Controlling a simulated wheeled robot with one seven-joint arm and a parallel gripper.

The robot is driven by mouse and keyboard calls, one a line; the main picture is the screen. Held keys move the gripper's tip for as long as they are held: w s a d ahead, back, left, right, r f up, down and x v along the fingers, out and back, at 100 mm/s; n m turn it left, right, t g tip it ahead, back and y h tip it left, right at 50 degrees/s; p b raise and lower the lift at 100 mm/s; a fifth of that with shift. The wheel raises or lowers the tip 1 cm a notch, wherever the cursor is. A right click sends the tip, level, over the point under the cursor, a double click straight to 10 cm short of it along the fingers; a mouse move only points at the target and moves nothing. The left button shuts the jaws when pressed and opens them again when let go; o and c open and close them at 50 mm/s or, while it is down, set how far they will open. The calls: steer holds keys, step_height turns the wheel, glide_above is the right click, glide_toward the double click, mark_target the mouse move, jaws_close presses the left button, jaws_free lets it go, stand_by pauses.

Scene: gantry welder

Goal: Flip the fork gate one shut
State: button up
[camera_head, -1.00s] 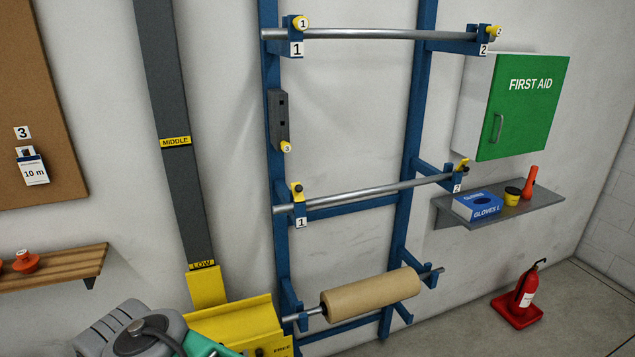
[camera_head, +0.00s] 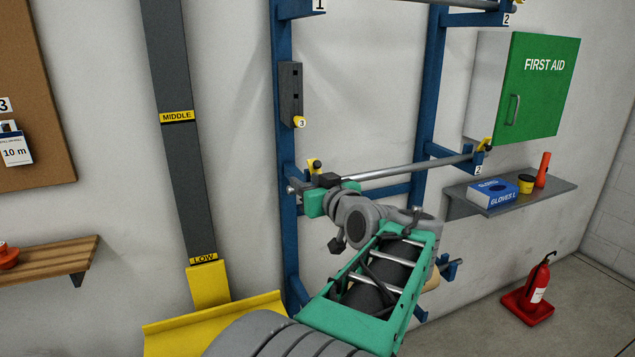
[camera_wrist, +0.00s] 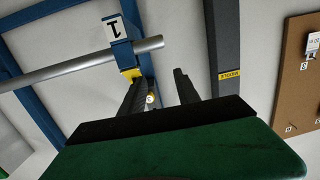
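My gripper (camera_head: 318,184) is at this fork, just below and in front of the flap, and hides the tag in the head view. In the wrist view my gripper (camera_wrist: 158,90) has its dark fingers apart with nothing between them. The left finger's tip is close to the yellow part; I cannot tell if they touch.
A grey column (camera_head: 178,75) stands left. A first aid cabinet (camera_head: 540,90) and a shelf (camera_head: 545,196) are right.

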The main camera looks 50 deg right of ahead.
mark_target(318, 164)
steer(key=s+d+r+h, duration=0.2)
steer(key=s+d, duration=0.1)
steer(key=s, duration=0.1)
steer(key=shift+m, duration=0.4)
steer(key=p+x, duration=0.2)
steer(key=x, duration=0.5)
steer(key=shift+w, duration=0.15)
steer(key=shift+w+d, duration=0.15)
steer(key=shift+w, duration=0.15)
steer(key=shift+f, duration=0.1)
jaws_close()
